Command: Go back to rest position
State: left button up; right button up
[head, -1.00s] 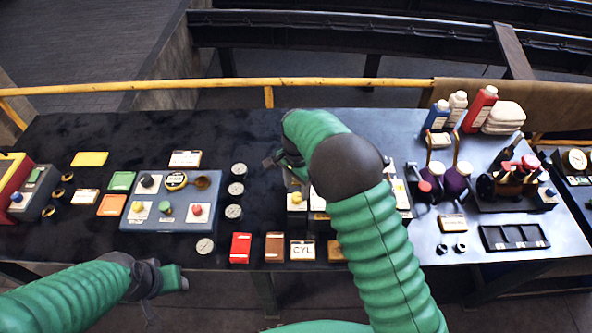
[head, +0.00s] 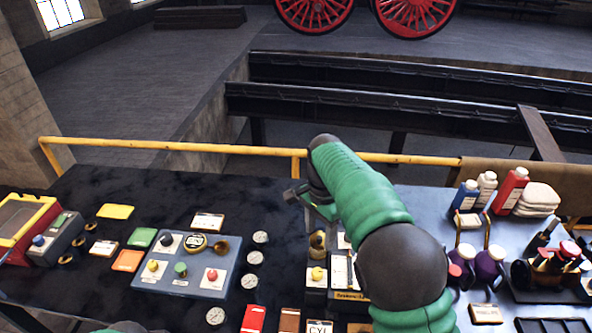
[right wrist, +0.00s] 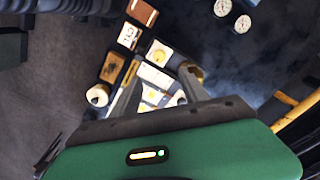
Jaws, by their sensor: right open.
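My right gripper (head: 297,196) is at the end of the green right arm, above the middle of the bench. It is open, with nothing seen between its fingers. In the right wrist view its two grey fingers (right wrist: 158,90) stand apart over a tray of small parts and labels. That tray (head: 350,296) is partly hidden by my right arm in the head view. Only a sliver of my left arm shows at the bottom edge of the head view, and its gripper is out of view.
A blue-grey tray (head: 232,283) with coloured knobs lies left of centre, beside several round gauges (head: 249,281). A red bottle (head: 510,190) and other bottles stand at the back right. A yellow rail (head: 220,149) runs behind the bench.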

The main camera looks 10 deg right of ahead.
jog(key=s+d+f+n+t+b, duration=0.1)
jog(key=s+d+f+n+b, duration=0.1)
jog(key=s+f+n, duration=0.4)
jog(key=s+d+f+n+t+b, duration=0.1)
jog(key=s+f+n, duration=0.5)
jog(key=s, duration=0.9)
jog(key=shift+s+d+f+t+b, duration=0.3)
jog(key=shift+d+f+b, duration=0.05)
jog(key=shift+f+b, duration=0.4)
jog(key=shift+s+d, duration=0.1)
jog(key=shift+s, duration=0.05)
